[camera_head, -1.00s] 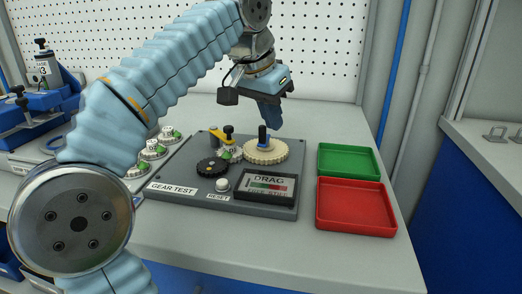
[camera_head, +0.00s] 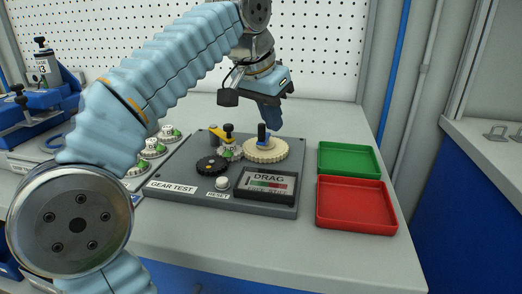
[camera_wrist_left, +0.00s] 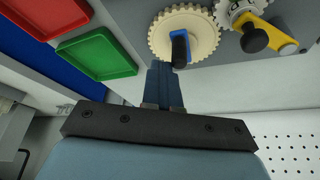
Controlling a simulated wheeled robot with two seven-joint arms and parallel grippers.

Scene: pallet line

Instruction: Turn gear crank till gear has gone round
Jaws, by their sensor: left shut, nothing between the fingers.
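The gear test board (camera_head: 166,198) lies on the bench. A large cream gear (camera_head: 277,153) on it bears a blue crank (camera_head: 265,142) with an upright black handle (camera_head: 262,130). In the left wrist view the crank handle (camera_wrist_left: 180,50) stands just right of my fingertips, over the gear (camera_wrist_left: 160,42). My left gripper (camera_head: 270,127) points down close behind the handle; it is shut and empty, and its fingers (camera_wrist_left: 163,72) show together. Whether they touch the handle cannot be told. My right gripper is not in view.
The board also has a small grey gear under a black knob (camera_head: 228,128), a black gear (camera_head: 212,165), a reset button (camera_head: 222,183) and a drag meter (camera_head: 266,186). Green (camera_head: 348,160) and red (camera_head: 356,206) trays stand at right. The bench behind is clear.

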